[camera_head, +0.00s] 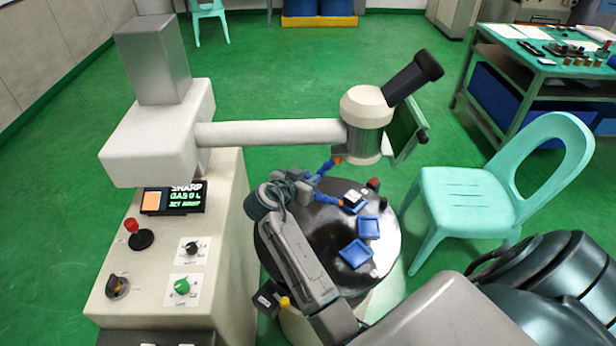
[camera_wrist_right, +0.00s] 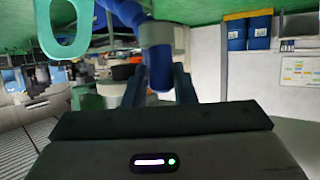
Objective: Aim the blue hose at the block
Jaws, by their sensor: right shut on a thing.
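My right gripper (camera_head: 298,187) reaches over the round dark table and is shut on the blue hose (camera_head: 320,196). In the right wrist view, the blue hose (camera_wrist_right: 158,66) stands between the two fingers of the right gripper (camera_wrist_right: 158,88). The hose's orange tip (camera_head: 339,203) points right, close to a small block (camera_head: 354,197) in a blue tray at the table's back. Whether the tip lines up exactly with the block is too small to tell. Another blue hose piece (camera_head: 326,168) with an orange tip rises just behind the gripper. My left gripper is out of view.
The round table (camera_head: 310,236) also bears two empty-looking blue trays (camera_head: 356,253) and a red-topped knob (camera_head: 373,184). A microscope head (camera_head: 366,110) on a white arm hangs over its back. A control cabinet (camera_head: 160,250) stands left, a green chair (camera_head: 465,195) right.

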